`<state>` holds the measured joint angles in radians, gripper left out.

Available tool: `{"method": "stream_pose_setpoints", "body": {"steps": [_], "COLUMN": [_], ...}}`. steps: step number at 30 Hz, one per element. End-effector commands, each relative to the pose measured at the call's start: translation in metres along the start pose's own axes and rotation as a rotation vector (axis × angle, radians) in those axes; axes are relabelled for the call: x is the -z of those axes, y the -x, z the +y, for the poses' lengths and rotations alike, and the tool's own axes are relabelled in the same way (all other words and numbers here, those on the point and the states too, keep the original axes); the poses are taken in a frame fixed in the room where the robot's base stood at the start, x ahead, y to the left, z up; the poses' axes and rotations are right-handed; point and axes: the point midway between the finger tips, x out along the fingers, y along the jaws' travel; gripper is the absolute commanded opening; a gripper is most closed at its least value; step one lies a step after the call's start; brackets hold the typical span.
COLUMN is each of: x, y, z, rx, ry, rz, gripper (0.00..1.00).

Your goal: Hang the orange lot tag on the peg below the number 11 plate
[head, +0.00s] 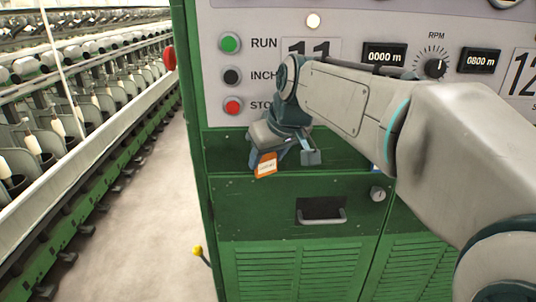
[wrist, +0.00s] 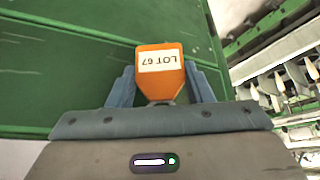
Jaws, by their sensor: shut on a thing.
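The orange lot tag (head: 265,165) is at my gripper (head: 284,153), in front of the green cabinet under the panel. In the wrist view the tag (wrist: 160,58) has a white label reading LOT 67, and its narrow end sits between the two blue fingers of my gripper (wrist: 161,88), which is shut on it. The number 11 plate (head: 297,45) is on the grey panel, above my gripper; my arm covers its lower part. I see no peg below the plate; my arm and gripper hide much of that area.
Green, black and red buttons (head: 231,75) line the panel's left side. A 12 plate (head: 524,72) is at the right edge. A small blue-and-white item (head: 375,168) shows below my arm. A drawer handle (head: 322,217) and a knob (head: 377,194) are lower. The left aisle floor (head: 130,225) is clear.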

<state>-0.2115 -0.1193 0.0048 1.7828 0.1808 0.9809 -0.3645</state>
Motion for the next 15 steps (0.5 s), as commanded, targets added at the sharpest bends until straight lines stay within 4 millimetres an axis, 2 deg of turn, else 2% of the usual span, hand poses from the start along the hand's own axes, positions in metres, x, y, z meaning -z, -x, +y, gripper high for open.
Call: {"method": "stream_pose_setpoints", "body": {"steps": [1, 2, 3, 4, 15], "x": [-0.0029, -0.003, -0.003, -0.0031, -0.0033], "y": [-0.0063, -0.0063, -0.0064, -0.0064, -0.0058], "z": [0.0021, 0.0022, 0.0023, 0.0024, 0.0076], "rx": [-0.001, -0.001, -0.001, -0.001, -0.008], "ry": [-0.003, -0.004, -0.004, -0.004, -0.011], "rz": [-0.01, -0.01, -0.011, -0.011, -0.009], "gripper": [0.24, 0.52, 0.63, 0.7, 0.72]}}
